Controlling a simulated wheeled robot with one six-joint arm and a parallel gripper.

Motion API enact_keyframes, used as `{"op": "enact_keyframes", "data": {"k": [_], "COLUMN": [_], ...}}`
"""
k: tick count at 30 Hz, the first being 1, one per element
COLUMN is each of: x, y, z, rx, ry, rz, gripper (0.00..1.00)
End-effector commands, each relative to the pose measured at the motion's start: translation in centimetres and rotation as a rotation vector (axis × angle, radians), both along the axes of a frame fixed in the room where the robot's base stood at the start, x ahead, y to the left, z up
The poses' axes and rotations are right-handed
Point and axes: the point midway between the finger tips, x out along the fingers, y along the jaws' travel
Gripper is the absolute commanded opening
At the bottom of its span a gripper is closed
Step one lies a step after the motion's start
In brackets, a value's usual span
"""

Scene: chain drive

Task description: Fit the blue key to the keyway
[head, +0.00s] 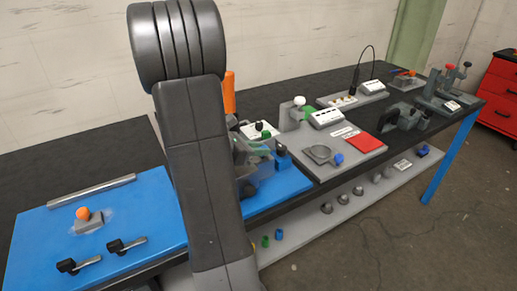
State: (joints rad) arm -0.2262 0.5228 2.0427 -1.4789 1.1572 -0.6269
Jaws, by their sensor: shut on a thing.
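My own grey arm stands upright across the left middle of the head view and hides what lies behind it. I cannot make out my gripper; it seems to be behind the arm. Just right of the arm, a partly hidden grey and clear assembly (262,172) sits on the blue mat (296,180). A small blue block (282,161) stands at its right side. I cannot pick out the blue key or the keyway for certain.
A grey board with a red pad (366,144) lies to the right. Several small parts stand on the lower shelf (300,236).

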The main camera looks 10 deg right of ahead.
Motion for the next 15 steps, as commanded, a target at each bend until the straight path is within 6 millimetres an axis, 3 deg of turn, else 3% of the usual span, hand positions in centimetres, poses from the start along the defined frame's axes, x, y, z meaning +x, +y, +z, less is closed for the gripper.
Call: {"op": "enact_keyframes", "data": {"k": [6,7,10,15], "x": [0.00,0.00,0.00,0.00], "y": [0.00,-0.01,0.00,0.00], "z": [-0.65,-0.56,-0.50,-0.50], "rx": [0.000,0.000,0.000,0.000], "ry": [0.000,0.000,0.000,0.000], "rz": [0.000,0.000,0.000,0.000], "gripper": [0.00,0.24,0.43,0.45]}}
